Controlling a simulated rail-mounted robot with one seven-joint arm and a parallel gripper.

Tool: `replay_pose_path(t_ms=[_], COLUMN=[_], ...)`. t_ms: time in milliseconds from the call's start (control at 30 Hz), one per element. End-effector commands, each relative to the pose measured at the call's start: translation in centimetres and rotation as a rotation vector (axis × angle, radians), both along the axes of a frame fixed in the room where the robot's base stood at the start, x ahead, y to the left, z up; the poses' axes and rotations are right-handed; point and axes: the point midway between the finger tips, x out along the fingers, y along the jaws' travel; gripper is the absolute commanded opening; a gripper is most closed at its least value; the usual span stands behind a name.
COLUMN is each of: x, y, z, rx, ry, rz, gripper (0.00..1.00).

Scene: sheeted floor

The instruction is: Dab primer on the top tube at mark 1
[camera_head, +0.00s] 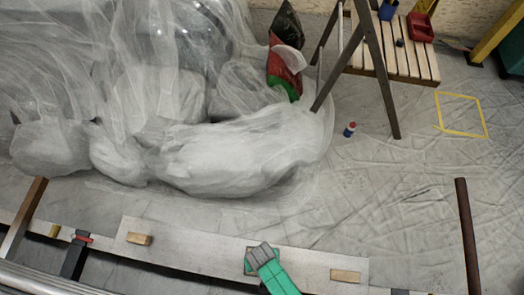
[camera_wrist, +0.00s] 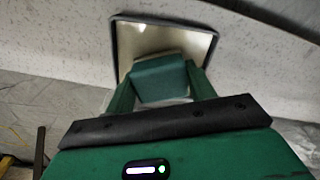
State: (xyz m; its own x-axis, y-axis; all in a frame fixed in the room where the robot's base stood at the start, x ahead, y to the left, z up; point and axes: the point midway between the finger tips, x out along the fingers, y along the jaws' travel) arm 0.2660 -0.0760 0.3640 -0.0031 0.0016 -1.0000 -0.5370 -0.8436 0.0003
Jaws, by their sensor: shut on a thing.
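My gripper (camera_head: 264,258) is at the bottom middle of the head view, over a long pale board (camera_head: 190,248). In the wrist view its two green fingers (camera_wrist: 160,88) are shut on a teal block (camera_wrist: 160,78). The block is just in front of, or against, a dark-rimmed square plate (camera_wrist: 128,40) with a cream face; I cannot tell if they touch. A small blue and red bottle (camera_head: 349,130) stands on the floor right of centre. I cannot make out the top tube, mark 1 or any primer for certain.
Clear plastic sheeting (camera_head: 230,160) drapes a large heap at left. A metal trestle (camera_head: 376,65) and a slatted platform (camera_head: 400,62) with a red bin (camera_head: 421,22) and blue cup (camera_head: 388,10) stand behind. Yellow tape (camera_head: 461,96) outlines open floor.

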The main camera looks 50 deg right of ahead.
Motion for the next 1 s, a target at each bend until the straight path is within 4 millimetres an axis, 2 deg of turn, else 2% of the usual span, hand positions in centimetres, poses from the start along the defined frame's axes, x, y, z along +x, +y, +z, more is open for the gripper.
replay_pose_path(t_ms=[1000], x=[0.01], y=[0.0], z=[-0.99], rx=[0.0], ry=[0.0], rz=[0.0], gripper=[0.36])
